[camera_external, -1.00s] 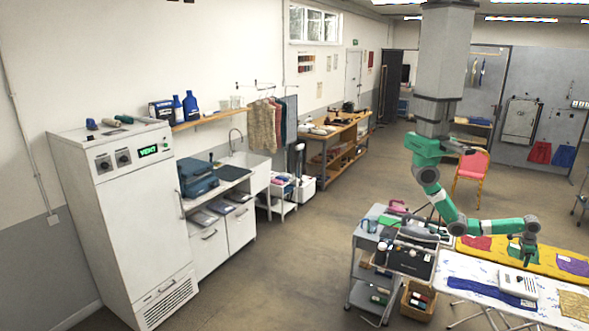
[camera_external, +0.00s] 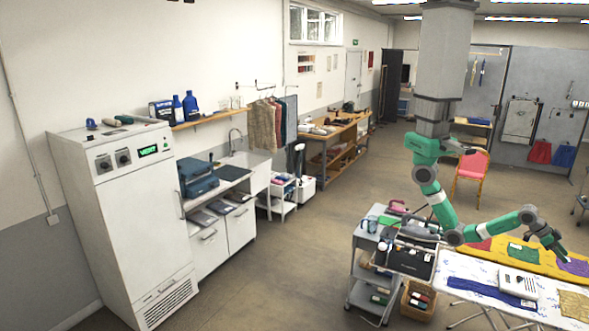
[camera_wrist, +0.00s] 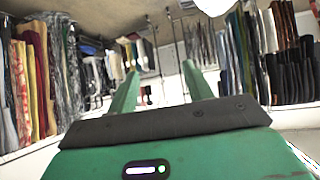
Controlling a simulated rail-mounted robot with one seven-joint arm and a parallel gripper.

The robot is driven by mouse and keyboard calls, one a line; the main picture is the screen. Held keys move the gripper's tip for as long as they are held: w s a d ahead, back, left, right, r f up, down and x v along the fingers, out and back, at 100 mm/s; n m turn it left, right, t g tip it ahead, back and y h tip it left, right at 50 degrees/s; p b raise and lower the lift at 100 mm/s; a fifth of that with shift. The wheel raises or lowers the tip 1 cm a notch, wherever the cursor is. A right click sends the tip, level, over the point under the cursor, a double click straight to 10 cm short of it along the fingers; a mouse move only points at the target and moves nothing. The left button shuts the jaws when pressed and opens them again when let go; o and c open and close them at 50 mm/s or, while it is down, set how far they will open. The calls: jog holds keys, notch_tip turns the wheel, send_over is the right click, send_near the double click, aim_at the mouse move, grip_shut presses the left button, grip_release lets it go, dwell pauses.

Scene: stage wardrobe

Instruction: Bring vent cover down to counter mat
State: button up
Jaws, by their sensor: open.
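My gripper (camera_external: 562,254) is at the far right in the external view, above the yellow-covered table. In the wrist view its green fingers (camera_wrist: 158,78) stand apart with nothing between them. A dark mat (camera_external: 232,172) lies on the counter beside the sink, far to the left of my gripper. I cannot tell for sure which thing is the vent cover.
A blue case (camera_external: 198,178) stands on the counter beside the mat. A wall shelf (camera_external: 212,118) with blue bottles hangs above. A grey trolley (camera_external: 362,262) and the ironing tables (camera_external: 470,272) are below my arm. Open floor lies between trolley and cabinet.

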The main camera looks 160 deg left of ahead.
jog(key=w+d+r+m+t, duration=0.25)
jog(key=d+r+t, duration=0.45)
jog(key=d+r, duration=0.85)
jog(key=s+d+r+m+t+h, duration=0.2)
jog(key=s+d+r+t, duration=0.3)
jog(key=d+r, duration=0.5)
notch_tip(320, 180, up, 2)
jog(key=shift+s+r+h, duration=0.1)
jog(key=shift+s+h, duration=0.3)
jog(key=shift+s, duration=0.6)
jog(key=s+d+r+t, duration=0.1)
jog(key=s+r, duration=0.1)
jog(key=s+d+r+t+h, duration=0.1)
jog(key=s+d+r, duration=0.1)
jog(key=s, duration=0.1)
jog(key=s+d+r+m+t, duration=0.1)
jog(key=s+d+r, duration=0.1)
jog(key=shift+s+r+h, duration=0.1)
jog(key=shift+s+h, duration=0.05)
jog(key=shift+h, duration=0.25)
jog(key=shift+a, duration=0.1)
